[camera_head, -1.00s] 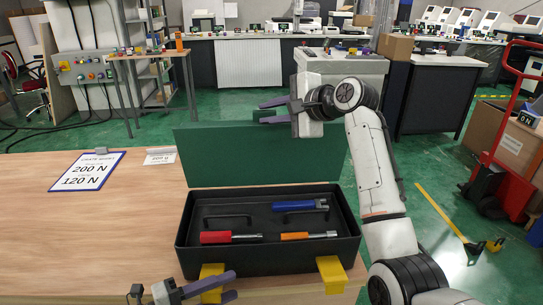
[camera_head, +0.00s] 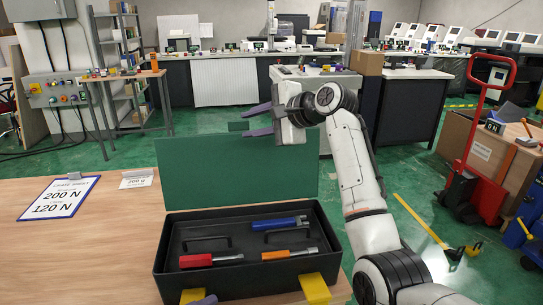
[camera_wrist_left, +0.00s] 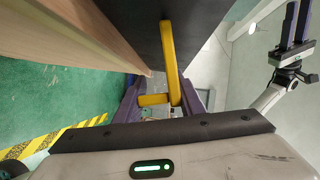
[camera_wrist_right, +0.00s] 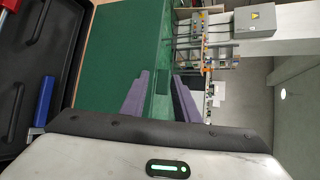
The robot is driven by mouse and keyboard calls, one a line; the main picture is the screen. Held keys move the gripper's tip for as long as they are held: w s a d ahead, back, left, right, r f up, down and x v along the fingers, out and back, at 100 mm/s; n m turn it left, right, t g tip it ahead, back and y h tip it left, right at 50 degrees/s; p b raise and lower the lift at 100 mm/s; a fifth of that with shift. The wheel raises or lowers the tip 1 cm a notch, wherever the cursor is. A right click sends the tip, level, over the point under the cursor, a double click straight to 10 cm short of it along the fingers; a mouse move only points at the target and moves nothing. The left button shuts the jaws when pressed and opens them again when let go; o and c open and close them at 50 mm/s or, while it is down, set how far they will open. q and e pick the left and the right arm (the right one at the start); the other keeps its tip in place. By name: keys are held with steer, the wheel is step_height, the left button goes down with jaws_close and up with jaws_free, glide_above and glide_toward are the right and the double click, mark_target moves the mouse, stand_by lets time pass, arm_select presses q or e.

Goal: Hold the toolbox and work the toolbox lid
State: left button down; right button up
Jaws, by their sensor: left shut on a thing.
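The black toolbox (camera_head: 163,262) stands open on the wooden table, its green lid (camera_head: 235,175) raised upright at the back. Inside lie a blue tool (camera_head: 279,224), a red-handled tool (camera_head: 197,260) and an orange-handled tool (camera_head: 275,254). My right gripper (camera_head: 258,122) is open and empty at the lid's upper right edge, beside a small green tab (camera_head: 238,126). The right wrist view shows the lid (camera_wrist_right: 115,60) beyond its parted fingers. My left gripper (camera_wrist_left: 160,101) is shut on a yellow bracket (camera_wrist_left: 170,55) at the toolbox front; in the head view only a fingertip shows.
A second yellow bracket (camera_head: 315,288) is at the toolbox's front right. A force sign (camera_head: 60,197) and a small card (camera_head: 137,178) are on the table's left, with bare wood around. A red hand truck (camera_head: 480,120) stands right.

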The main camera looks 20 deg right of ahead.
arm_select(q)
steer(key=shift+s+d+f, duration=0.15)
steer(key=shift+s, duration=0.1)
arm_select(e)
steer(key=v, duration=0.9)
arm_select(q)
steer(key=c, duration=1.1)
jaws_free()
steer(key=shift+w, duration=0.1)
